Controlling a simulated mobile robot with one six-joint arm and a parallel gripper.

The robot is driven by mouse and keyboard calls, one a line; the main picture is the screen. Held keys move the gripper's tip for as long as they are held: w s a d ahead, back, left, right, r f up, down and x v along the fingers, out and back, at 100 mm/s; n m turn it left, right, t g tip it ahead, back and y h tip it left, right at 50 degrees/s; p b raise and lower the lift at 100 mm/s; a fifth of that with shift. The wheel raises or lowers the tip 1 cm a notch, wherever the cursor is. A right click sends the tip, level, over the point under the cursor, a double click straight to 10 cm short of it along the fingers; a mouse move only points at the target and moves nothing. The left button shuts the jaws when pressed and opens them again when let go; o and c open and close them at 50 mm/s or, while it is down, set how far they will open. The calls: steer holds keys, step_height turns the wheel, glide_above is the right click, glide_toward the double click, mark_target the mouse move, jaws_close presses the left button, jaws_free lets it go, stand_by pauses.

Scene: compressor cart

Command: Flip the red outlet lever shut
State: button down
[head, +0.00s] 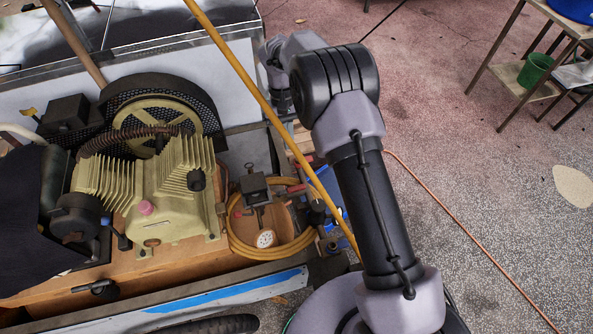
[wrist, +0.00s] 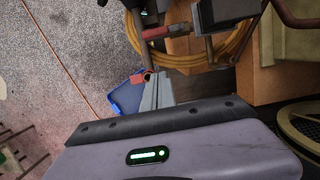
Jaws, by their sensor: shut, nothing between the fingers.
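A red lever (wrist: 157,33) with a metal end shows near the top of the wrist view, in front of the coiled yellow hose (wrist: 186,63). In the head view a small red handle (head: 298,188) shows at the right side of the cart by the same hose; it seems to be this lever. My gripper (wrist: 155,78) is shut and empty in the wrist view, its fingertips below the lever and apart from it in the picture. In the head view my arm hides the gripper's fingers.
A compressor (head: 150,195) with a black-guarded flywheel fills the cart's left. A pressure gauge (head: 266,239) and a dark box (head: 255,186) stand inside the hose coil. A blue tray (wrist: 128,94) lies behind my fingertips. The floor to the right is mostly free.

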mark_target(296, 188)
steer(key=b+x, duration=0.3)
steer(key=x, duration=0.7)
steer(key=shift+f, duration=0.15)
steer(key=s, duration=0.2)
steer(key=s+d+b, duration=0.1)
steer(key=s, duration=0.1)
steer(key=shift+d, duration=0.1)
